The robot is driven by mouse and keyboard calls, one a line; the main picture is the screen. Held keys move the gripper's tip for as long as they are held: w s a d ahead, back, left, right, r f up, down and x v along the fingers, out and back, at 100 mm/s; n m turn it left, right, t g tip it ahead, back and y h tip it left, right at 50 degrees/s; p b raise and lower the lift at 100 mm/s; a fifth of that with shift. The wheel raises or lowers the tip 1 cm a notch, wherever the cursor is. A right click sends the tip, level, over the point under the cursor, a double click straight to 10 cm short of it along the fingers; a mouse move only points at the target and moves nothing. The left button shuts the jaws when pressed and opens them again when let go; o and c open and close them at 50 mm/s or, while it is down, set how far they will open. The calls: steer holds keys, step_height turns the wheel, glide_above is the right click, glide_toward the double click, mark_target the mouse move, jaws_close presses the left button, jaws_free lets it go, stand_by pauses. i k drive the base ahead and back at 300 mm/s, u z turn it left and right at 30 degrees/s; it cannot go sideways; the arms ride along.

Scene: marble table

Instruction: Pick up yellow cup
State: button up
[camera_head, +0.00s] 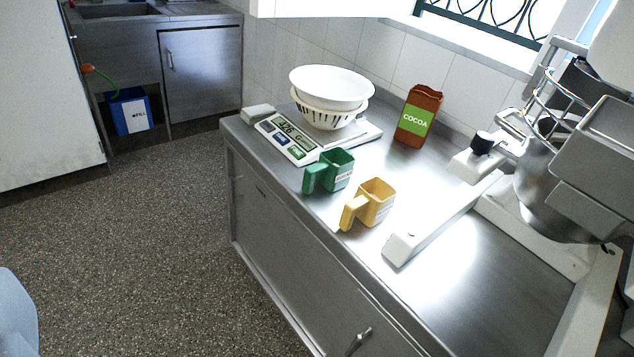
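The yellow cup (377,203) stands upright on the steel counter, near its front edge. It is square-sided, has a pale label on its right side, and its handle points left toward the counter edge. A similar green cup (341,168) stands just behind and to the left of it, with a small gap between them. My gripper is not visible in this view, so its opening and its place relative to the cup do not show.
A large stand mixer (556,190) fills the right, its white base leg (440,222) close to the yellow cup. A digital scale (286,138) holding white bowls (331,88) and a cocoa pack (418,115) stand behind. Bare counter (470,290) lies in front; open floor (150,250) lies left.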

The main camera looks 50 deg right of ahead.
mark_target(371, 203)
steer(key=z, duration=0.35)
steer(key=i, duration=1)
steer(key=z, duration=0.8)
